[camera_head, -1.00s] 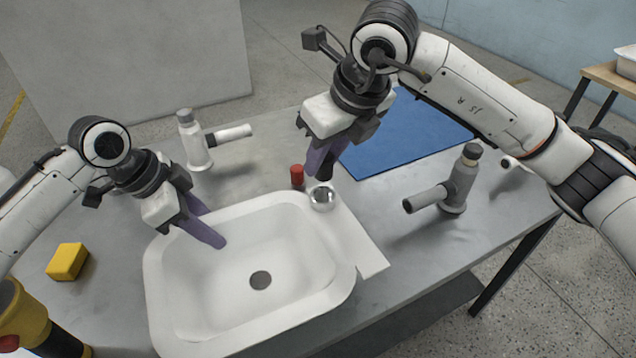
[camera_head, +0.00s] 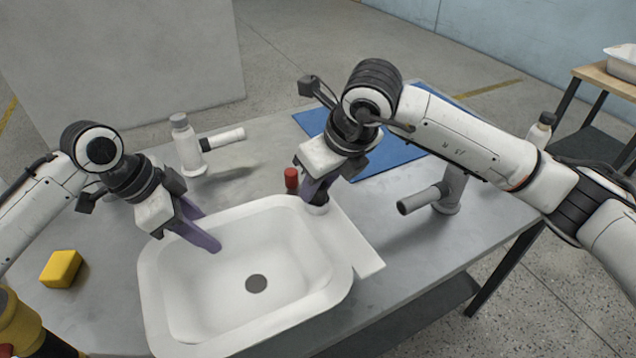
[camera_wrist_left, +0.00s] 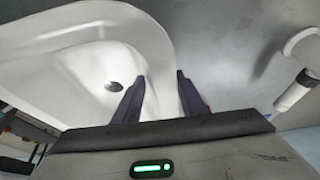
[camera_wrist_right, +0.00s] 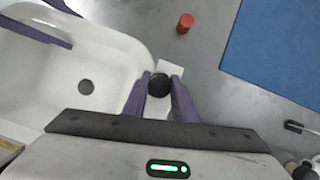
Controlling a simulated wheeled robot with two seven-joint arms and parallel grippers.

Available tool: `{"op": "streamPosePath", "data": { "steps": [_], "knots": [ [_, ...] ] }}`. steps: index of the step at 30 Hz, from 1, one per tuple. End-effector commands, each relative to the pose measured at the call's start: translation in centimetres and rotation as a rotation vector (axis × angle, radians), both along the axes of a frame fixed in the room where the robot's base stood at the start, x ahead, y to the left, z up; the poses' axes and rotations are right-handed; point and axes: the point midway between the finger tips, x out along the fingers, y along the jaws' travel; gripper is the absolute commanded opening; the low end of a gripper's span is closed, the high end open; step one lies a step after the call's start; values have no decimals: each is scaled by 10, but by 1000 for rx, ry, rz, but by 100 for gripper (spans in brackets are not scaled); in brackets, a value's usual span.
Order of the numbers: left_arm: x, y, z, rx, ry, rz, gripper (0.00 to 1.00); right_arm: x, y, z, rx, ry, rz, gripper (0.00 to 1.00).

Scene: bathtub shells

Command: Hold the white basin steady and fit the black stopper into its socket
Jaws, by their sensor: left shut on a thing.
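The white basin (camera_head: 190,318) sits on the grey table, its dark drain showing in the floor. My left gripper (camera_head: 200,235) is shut on the basin's far-left rim, with one finger inside the bowl; the left wrist view shows the wall between its fingers (camera_wrist_left: 160,90). My right gripper (camera_head: 317,190) points down at the socket (camera_head: 317,208) beside the basin's far-right rim. In the right wrist view the black stopper (camera_wrist_right: 160,85) is between its fingertips, which appear to touch it. The stopper is at or just above the socket; I cannot tell how deep it sits.
A red cylinder (camera_head: 291,179) stands close behind my right gripper. A blue mat (camera_head: 395,160) lies at the back right. A yellow block (camera_head: 61,268) lies at the left.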

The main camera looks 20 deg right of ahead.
Motion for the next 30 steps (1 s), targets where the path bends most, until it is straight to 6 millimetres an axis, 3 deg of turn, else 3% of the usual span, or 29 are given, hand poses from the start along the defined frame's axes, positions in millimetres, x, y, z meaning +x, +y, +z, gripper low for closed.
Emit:
{"op": "streamPosePath", "data": {
  "steps": [1,2,14,30],
  "knots": [
    [-1,1,-4,4,2,-2,20,-8,2,-12,-6,32,10,40],
    [-1,1,-4,4,2,-2,20,-8,3,-12,-6,32,10,43],
    [-1,0,-4,4,3,-2,19,-7,4,-4,-3,25,12,43],
    [-1,1,-4,6,3,-1,19,-41,-16,93,-3,14,8,43]
  ]
}}
